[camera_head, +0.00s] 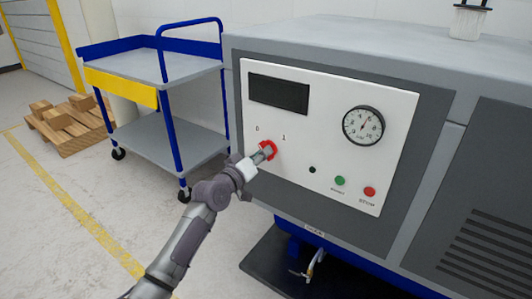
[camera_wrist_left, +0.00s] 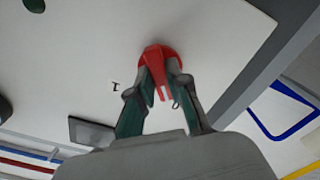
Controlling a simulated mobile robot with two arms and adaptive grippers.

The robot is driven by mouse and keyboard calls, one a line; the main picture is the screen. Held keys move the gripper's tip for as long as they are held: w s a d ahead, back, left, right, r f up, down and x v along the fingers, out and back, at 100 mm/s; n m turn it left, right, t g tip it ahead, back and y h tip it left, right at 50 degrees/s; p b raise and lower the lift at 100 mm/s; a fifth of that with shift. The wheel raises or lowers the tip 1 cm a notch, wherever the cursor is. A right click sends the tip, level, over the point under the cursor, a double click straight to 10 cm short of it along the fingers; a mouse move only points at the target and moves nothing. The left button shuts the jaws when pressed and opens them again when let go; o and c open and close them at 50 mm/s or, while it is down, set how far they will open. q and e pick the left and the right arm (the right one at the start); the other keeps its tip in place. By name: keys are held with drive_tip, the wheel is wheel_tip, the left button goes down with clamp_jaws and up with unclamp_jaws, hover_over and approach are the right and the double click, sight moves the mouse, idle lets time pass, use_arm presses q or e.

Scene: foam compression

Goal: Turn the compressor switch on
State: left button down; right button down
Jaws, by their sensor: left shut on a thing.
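The compressor (camera_head: 330,50) is a grey machine with a white control panel (camera_head: 300,90). Its red rotary switch (camera_head: 272,147) sits at the panel's lower left, below the marks 0 and 1. My left gripper (camera_head: 264,153) reaches it from the lower left and is shut on it. In the left wrist view, the two fingers (camera_wrist_left: 160,95) clasp the red switch (camera_wrist_left: 157,58) from both sides. The fingers partly hide the switch, and I cannot tell its exact angle. My right gripper is not in view.
The panel also carries a dark display (camera_head: 279,93), a round gauge (camera_head: 363,126), a green button (camera_head: 340,181) and a red button (camera_head: 370,191). A blue cart (camera_head: 165,70) stands left of the compressor. A wooden pallet (camera_head: 72,135) lies farther left. The floor in front is clear.

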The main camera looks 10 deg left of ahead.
use_arm(q)
drive_tip(key=m+p, duration=0.1)
drive_tip(key=m, duration=1.4)
drive_tip(key=shift+a+m, duration=0.1)
drive_tip(key=shift+m, duration=0.3)
drive_tip(key=shift+c, duration=0.6)
unclamp_jaws()
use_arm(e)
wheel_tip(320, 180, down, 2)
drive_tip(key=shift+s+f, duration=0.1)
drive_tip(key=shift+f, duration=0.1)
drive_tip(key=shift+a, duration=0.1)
use_arm(q)
drive_tip(key=p+v, duration=0.4)
drive_tip(key=v, duration=0.3)
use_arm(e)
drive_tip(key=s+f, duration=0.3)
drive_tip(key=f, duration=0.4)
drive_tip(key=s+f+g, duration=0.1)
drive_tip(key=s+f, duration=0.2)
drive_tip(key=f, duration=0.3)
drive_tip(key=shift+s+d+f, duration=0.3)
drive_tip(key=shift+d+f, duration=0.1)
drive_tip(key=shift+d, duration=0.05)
